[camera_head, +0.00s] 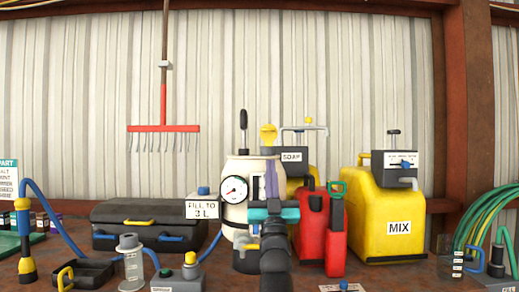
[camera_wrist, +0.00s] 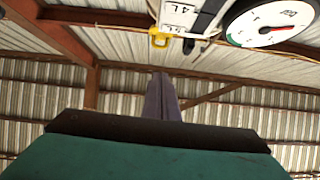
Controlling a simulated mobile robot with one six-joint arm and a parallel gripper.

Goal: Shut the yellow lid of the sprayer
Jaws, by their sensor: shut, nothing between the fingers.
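The sprayer is a cream tank (camera_head: 236,174) with a round dial (camera_head: 234,190) on its front; the dial also shows at the top right of the wrist view (camera_wrist: 272,22). Its yellow lid (camera_head: 268,135) stands raised above the tank's top, beside a black pump handle (camera_head: 243,125). My gripper (camera_head: 271,180) is in front of the tank's right side, below the lid, fingers pointing up. In the wrist view its fingers (camera_wrist: 161,97) are together and empty. My arm hides the lower right of the sprayer. A small yellow part (camera_wrist: 158,39) shows there; I cannot tell which part.
A red can (camera_head: 312,228) and yellow jugs, one marked MIX (camera_head: 380,215), stand close on the right. A black case (camera_head: 150,226) and a FILL TO 3 L sign (camera_head: 203,209) are on the left. A red rake (camera_head: 163,128) hangs behind. The air above the tank is mostly free.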

